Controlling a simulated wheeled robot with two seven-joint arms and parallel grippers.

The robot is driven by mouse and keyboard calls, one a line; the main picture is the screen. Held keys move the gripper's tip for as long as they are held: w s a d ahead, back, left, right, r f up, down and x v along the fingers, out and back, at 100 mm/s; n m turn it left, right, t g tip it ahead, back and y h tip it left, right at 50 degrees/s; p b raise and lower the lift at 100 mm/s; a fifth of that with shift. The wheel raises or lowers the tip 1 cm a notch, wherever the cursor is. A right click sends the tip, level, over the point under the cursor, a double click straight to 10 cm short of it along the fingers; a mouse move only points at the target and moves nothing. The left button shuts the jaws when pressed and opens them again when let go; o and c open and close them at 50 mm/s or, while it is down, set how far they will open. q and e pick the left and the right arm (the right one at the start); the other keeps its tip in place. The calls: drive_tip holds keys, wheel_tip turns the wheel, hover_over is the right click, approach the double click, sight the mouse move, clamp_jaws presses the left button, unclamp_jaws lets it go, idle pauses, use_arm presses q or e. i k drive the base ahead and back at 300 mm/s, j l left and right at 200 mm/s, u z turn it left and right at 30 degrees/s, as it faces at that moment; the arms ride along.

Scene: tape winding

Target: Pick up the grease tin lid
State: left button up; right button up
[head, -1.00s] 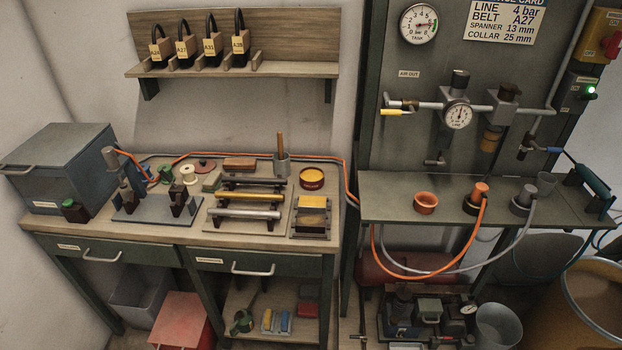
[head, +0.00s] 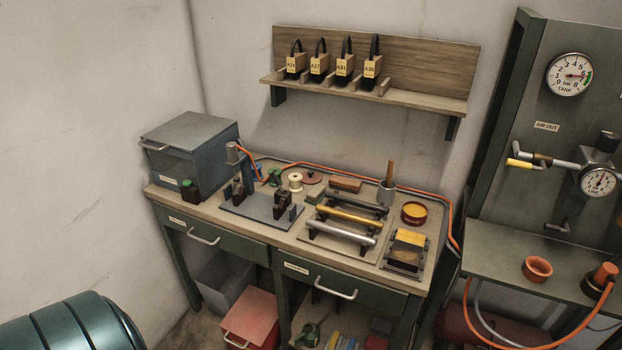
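A small round tin (head: 414,213), yellow and dark red, stands at the right back of the workbench. A flat dark red disc (head: 312,178) with a small knob lies at the back of the bench, beside a pale spool (head: 295,181). It may be a lid, but it is too small to be sure. Neither of my grippers shows in the head view.
The workbench (head: 272,239) also holds a grey-blue box (head: 190,150), a clamp fixture (head: 262,213), a rack of bars (head: 345,230) and a cup (head: 387,195). A padlock shelf (head: 420,98) hangs above. A teal ribbed rounded object (head: 75,325) is at lower left.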

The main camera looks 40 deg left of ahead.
sight(310, 177)
drive_tip(key=i+l+u, duration=0.2)
drive_tip(key=i+u, duration=0.15)
drive_tip(key=i+l+u, duration=0.35)
